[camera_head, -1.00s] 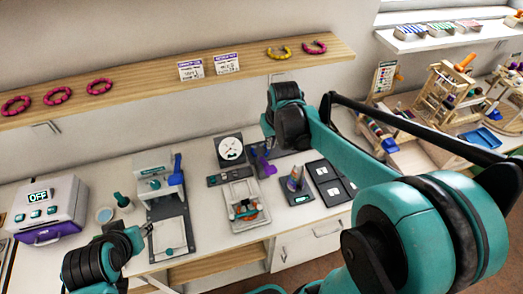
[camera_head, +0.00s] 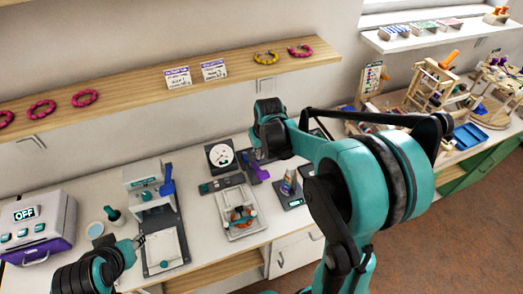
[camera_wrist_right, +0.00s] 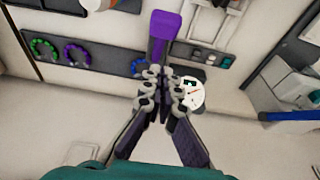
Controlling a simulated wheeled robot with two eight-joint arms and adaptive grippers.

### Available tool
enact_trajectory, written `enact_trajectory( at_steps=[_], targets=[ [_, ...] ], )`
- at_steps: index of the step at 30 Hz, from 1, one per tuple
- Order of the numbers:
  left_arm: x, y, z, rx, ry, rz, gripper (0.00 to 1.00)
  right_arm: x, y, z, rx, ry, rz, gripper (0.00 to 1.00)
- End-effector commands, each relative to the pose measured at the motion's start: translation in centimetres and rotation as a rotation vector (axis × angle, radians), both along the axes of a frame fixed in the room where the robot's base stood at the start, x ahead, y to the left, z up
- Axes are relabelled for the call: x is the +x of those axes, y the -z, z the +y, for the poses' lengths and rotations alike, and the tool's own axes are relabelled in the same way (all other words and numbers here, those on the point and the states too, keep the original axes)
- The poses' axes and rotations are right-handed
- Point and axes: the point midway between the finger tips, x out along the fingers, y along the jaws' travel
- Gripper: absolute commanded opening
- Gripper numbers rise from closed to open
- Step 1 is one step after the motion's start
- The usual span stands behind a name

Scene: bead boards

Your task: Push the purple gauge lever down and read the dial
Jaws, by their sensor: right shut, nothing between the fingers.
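The purple gauge lever (camera_head: 259,173) stands right of the round white dial (camera_head: 220,156) on the counter. In the right wrist view the purple lever (camera_wrist_right: 163,32) is just beyond my right gripper's fingertips (camera_wrist_right: 164,76). The fingers are shut with nothing between them; I cannot tell whether they touch the lever. The dial (camera_wrist_right: 193,94) is partly behind one finger there, and its reading is too small to make out. In the head view my right wrist hides most of its fingers. My left gripper (camera_head: 138,242) is low at the left; its jaw opening is unclear.
A press with a blue lever (camera_head: 167,186) and a box reading OFF (camera_head: 38,222) stand to the left. A grey bead tray (camera_head: 238,213) lies in front of the dial. A wooden shelf (camera_head: 130,92) with bead rings and cards runs above. Wooden frames fill the right side.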

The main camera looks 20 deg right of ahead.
Motion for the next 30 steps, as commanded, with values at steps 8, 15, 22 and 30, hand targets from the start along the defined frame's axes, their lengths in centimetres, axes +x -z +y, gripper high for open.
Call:
enact_trajectory(
  at_steps=[8, 15, 22, 30],
  targets=[
    [0.0, 1.4, 0.0, 0.000, 0.000, 0.000, 0.37, -0.2, 5.0, 0.0, 0.000, 0.000, 0.000, 0.00],
    [0.0, 1.8, 0.0, 0.000, 0.000, 0.000, 0.37, -1.1, 6.4, 0.1, 0.000, 0.000, 0.000, 0.00],
    [0.0, 1.7, 0.0, 0.000, 0.000, 0.000, 0.37, -1.2, 6.5, 0.1, 0.000, 0.000, 0.000, 0.00],
    [0.0, 2.1, 0.0, 0.000, 0.000, 0.000, 0.37, -1.5, 6.7, 0.1, -0.001, 0.000, -0.013, 0.00]
  ],
)
